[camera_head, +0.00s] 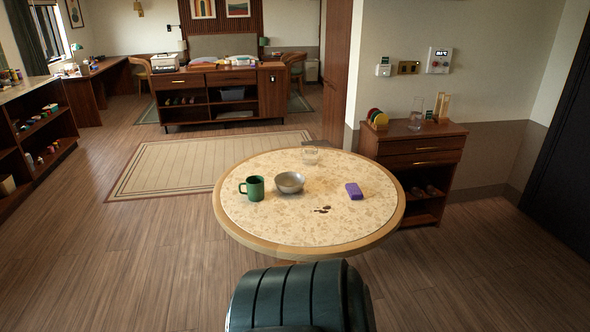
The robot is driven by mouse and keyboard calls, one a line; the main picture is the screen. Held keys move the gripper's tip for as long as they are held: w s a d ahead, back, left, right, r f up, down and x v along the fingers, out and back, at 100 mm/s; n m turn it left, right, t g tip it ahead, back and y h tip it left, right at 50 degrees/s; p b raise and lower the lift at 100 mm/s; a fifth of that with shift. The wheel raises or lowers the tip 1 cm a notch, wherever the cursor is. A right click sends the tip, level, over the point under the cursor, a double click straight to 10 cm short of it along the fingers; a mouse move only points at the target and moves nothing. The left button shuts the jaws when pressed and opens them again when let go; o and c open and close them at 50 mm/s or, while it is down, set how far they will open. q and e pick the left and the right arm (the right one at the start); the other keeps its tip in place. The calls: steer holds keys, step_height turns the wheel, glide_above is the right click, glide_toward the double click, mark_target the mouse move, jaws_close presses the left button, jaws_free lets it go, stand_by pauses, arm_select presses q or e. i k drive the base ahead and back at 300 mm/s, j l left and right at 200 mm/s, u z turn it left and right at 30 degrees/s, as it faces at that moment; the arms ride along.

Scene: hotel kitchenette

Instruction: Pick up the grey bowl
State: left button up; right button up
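The grey bowl (289,183) stands upright on the round table (248,229), a little left of the table's middle. Its inside looks empty. A green mug (253,188) stands just left of the bowl, with its handle to the left. Neither of my grippers shows in the head view.
On the table are a purple block (354,191), a clear glass (310,155) at the back and a dark spill (322,209) near the front. A wooden cabinet (425,147) stands close behind the table on the right. The floor left of the table is open.

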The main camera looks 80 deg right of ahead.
mark_target(289, 182)
steer(key=z, duration=2.65)
